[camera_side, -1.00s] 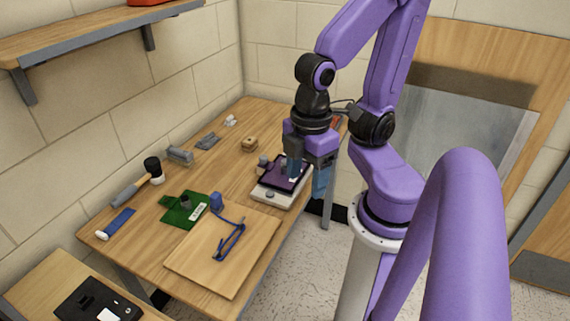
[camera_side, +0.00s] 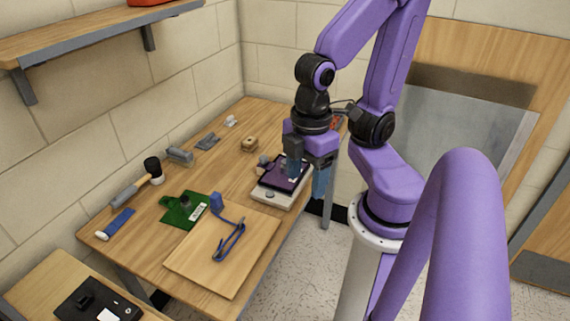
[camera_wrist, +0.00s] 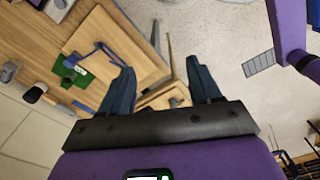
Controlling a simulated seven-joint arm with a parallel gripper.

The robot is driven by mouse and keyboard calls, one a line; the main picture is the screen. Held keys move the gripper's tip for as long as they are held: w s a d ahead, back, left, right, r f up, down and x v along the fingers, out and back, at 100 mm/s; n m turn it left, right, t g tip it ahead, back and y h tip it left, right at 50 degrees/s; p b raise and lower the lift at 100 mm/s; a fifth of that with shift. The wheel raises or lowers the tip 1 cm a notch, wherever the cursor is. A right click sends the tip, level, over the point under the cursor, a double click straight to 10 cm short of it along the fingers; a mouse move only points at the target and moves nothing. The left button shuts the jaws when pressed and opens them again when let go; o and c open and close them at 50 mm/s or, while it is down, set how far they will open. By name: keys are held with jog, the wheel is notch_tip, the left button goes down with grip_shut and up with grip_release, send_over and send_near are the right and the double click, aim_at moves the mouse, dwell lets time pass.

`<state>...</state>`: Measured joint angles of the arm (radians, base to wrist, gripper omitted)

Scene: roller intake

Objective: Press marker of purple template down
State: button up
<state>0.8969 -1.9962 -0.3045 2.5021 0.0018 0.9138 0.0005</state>
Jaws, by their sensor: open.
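The purple template (camera_side: 275,181) is a dark purple plate lying on a pale, flat device (camera_side: 268,194) at the table's right edge in the side view. A small grey part shows near its left end; my gripper partly hides the plate, and I cannot make out its marker clearly. My gripper (camera_side: 307,176) points down over the template's right part, with one blue finger over the plate and the other beyond its right side. In the wrist view my gripper (camera_wrist: 160,72) has its two fingers wide apart with nothing between them. The template cannot be made out in that view.
A green template (camera_side: 178,215) and a wooden board (camera_side: 200,265) with a blue item (camera_side: 231,240) lie to the left. A black template (camera_side: 85,300) lies on the lower table.

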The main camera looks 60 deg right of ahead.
jog(key=shift+c, duration=0.4)
jog(key=c, duration=0.5)
jog(key=shift+w+f, duration=0.1)
jog(key=shift+w, duration=0.25)
jog(key=c, duration=0.5)
jog(key=w+d+m, duration=0.1)
jog(key=w, duration=0.2)
jog(key=w+d+f+m, duration=0.1)
jog(key=w, duration=0.2)
jog(key=w+d+f+m, duration=0.1)
jog(key=w+m, duration=0.1)
jog(key=w, duration=0.2)
grip_shut()
jog(key=w+d+f+m, duration=0.3)
jog(key=w+d, duration=0.2)
jog(key=d, duration=0.3)
jog(key=w+d+f+m, duration=0.25)
jog(key=w+d, duration=0.25)
jog(key=d, duration=0.3)
jog(key=s+d+f+m, duration=0.1)
jog(key=d+f+m, duration=0.1)
jog(key=d, duration=0.4)
jog(key=s+d+f+m, duration=0.1)
jog(key=d+f, duration=0.2)
jog(key=d, duration=0.3)
jog(key=shift+w+d+f, duration=0.1)
jog(key=shift+f, duration=1.25)
jog(key=shift+w+d+f, duration=0.1)
jog(key=shift+f, duration=1.25)
